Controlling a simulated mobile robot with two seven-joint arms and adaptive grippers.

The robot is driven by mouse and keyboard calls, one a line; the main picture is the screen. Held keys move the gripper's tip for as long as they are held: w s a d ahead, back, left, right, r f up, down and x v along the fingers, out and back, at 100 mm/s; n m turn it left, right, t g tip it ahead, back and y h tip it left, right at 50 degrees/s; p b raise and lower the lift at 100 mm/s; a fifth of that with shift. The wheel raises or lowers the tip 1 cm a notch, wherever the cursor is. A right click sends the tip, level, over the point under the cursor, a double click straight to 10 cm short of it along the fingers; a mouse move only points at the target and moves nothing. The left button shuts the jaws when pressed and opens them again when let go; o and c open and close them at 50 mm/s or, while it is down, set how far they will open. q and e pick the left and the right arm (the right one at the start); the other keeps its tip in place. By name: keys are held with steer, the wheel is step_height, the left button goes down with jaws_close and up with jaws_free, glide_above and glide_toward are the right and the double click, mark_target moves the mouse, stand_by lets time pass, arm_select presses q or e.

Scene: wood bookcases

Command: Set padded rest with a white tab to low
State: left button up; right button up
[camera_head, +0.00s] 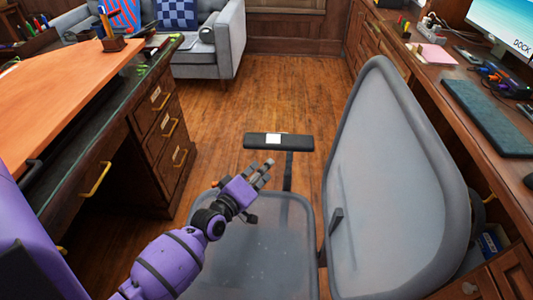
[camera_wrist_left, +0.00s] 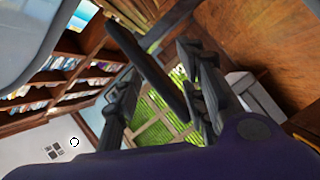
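The padded rest (camera_head: 300,143) is a black armrest pad on a dark upright post at the far side of a grey office chair. A white tab (camera_head: 273,139) shows on the pad. My left gripper (camera_head: 265,171) is in front of the pad and just below it in the picture, over the far end of the chair seat. In the left wrist view, its fingers (camera_wrist_left: 162,98) are apart, and a long dark bar, likely the pad (camera_wrist_left: 150,68), runs across the space between and beyond them. I cannot tell whether they touch it. My right gripper is not in view.
The grey chair seat (camera_head: 262,262) and tall chair back (camera_head: 395,190) stand close to my left arm. A wooden desk (camera_head: 75,85) with drawers is at left, and another desk with a keyboard (camera_head: 488,117) at right. Open floor (camera_head: 265,95) lies beyond the pad, before a grey sofa (camera_head: 229,50).

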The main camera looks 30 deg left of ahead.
mark_target(263, 141)
arm_select(q)
steer(key=a+n, duration=0.1)
steer(key=n, duration=0.1)
steer(key=w+a+r+n+t+y, duration=0.1)
steer(key=a+n, duration=0.1)
steer(key=a+r+n, duration=0.1)
steer(key=n, duration=0.1)
steer(key=shift+w+a+n+y, duration=0.3)
steer(key=shift+w+n+y, duration=0.05)
steer(key=shift+n+y, duration=0.05)
steer(key=shift+r, duration=0.15)
steer(key=shift+w+n, duration=0.3)
steer(key=shift+w, duration=0.1)
steer(key=w, duration=0.7)
steer(key=shift+a+b, duration=0.25)
steer(key=shift+b, duration=0.15)
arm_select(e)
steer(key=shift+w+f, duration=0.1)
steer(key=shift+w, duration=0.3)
arm_select(q)
steer(key=shift+c, duration=0.3)
jaws_close()
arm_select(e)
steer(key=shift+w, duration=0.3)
